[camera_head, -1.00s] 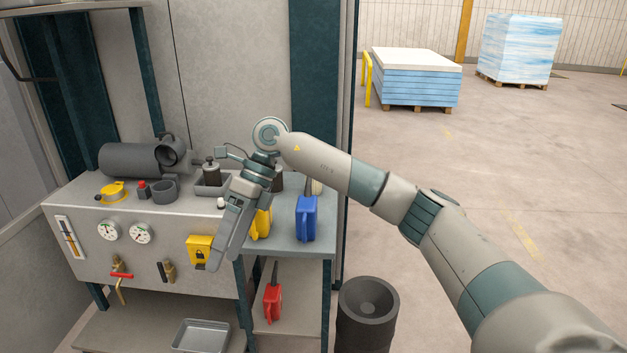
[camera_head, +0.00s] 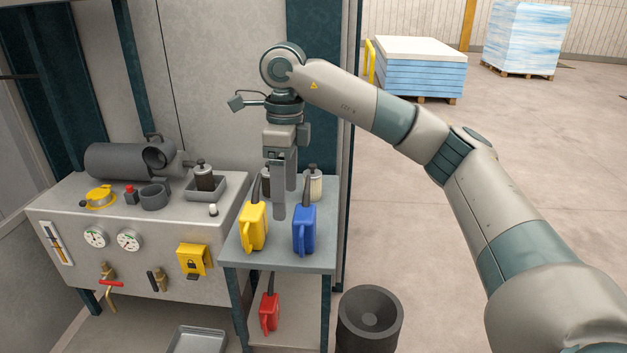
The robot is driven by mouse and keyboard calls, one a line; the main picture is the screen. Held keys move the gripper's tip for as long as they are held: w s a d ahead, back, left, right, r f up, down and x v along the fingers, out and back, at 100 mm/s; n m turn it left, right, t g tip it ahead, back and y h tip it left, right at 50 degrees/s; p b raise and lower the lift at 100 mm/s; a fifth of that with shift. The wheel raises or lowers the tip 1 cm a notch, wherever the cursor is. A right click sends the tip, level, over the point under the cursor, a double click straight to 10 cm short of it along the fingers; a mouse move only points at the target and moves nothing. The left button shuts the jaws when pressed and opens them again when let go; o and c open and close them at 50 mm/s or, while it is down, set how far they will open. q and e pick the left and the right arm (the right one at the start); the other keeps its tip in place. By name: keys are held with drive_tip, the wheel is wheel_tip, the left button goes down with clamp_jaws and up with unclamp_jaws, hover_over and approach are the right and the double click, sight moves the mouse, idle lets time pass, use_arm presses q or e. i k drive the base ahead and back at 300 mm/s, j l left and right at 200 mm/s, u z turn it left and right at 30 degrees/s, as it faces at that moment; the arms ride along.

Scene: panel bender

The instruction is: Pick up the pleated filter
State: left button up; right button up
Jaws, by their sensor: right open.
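My right gripper (camera_head: 285,198) points straight down, open and empty, over the side table (camera_head: 315,259). Its fingers hang just behind and between the yellow jug and the blue jug. I cannot say for sure which thing is the pleated filter. A dark ribbed-looking cylinder with a small top (camera_head: 204,180) stands upright in a grey tray on the bench. A cream cylinder with a dark top (camera_head: 316,186) stands behind the blue jug, right of the fingers. Another dark cylinder (camera_head: 266,180) is partly hidden behind the gripper. My left gripper is out of view.
The yellow jug (camera_head: 252,229) and blue jug (camera_head: 304,232) stand at the table's front, a red jug (camera_head: 269,312) below. The bench (camera_head: 60,205) holds a large grey cylinder (camera_head: 120,161), a yellow ring and a cup. A dark bin (camera_head: 369,325) stands at the right.

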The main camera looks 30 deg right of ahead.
sight(315, 174)
drive_tip(key=i+l, duration=1.3)
drive_tip(key=l, duration=0.15)
